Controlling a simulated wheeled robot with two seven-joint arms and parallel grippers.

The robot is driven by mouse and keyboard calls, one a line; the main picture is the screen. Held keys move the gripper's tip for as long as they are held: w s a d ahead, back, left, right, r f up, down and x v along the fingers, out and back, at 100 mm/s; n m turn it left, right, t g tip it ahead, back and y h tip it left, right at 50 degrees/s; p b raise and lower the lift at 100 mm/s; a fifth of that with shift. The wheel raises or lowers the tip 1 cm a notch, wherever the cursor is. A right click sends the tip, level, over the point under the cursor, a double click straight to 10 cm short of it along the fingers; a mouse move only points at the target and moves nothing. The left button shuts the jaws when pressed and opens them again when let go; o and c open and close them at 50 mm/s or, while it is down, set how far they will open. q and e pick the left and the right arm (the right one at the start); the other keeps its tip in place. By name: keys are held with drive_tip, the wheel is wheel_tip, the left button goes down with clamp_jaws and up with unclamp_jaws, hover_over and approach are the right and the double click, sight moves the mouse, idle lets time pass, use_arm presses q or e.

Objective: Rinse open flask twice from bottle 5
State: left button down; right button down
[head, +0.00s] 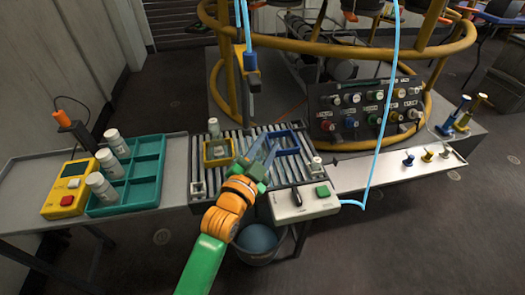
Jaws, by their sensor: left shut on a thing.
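My left gripper (264,152) is over the slatted rack (238,176), its fingers at the near left side of a blue open frame (288,142). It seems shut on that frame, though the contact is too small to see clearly. A small pale flask or bottle (214,127) stands by a yellow frame (217,151) at the rack's left. A small pale vessel (316,164) stands at the rack's right end. White bottles, an upper one (117,143), a middle one (109,163) and a lower one (101,187), are in the teal tray (151,170). Bottle numbers are unreadable. My right gripper is not seen.
A yellow device (71,188) with a red button is left of the tray. A white control box (304,202) with a green button is at the rack's front, above a bucket (258,246). A panel of knobs (367,106) stands at the right. A light-blue hose (382,130) hangs down.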

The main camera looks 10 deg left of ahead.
use_arm(q)
wheel_tip(320, 180, up, 7)
drive_tip(key=n+p, duration=0.7)
drive_tip(key=shift+a+f+p, duration=0.15)
drive_tip(key=shift+a+p, duration=0.15)
drive_tip(key=shift+p, duration=0.05)
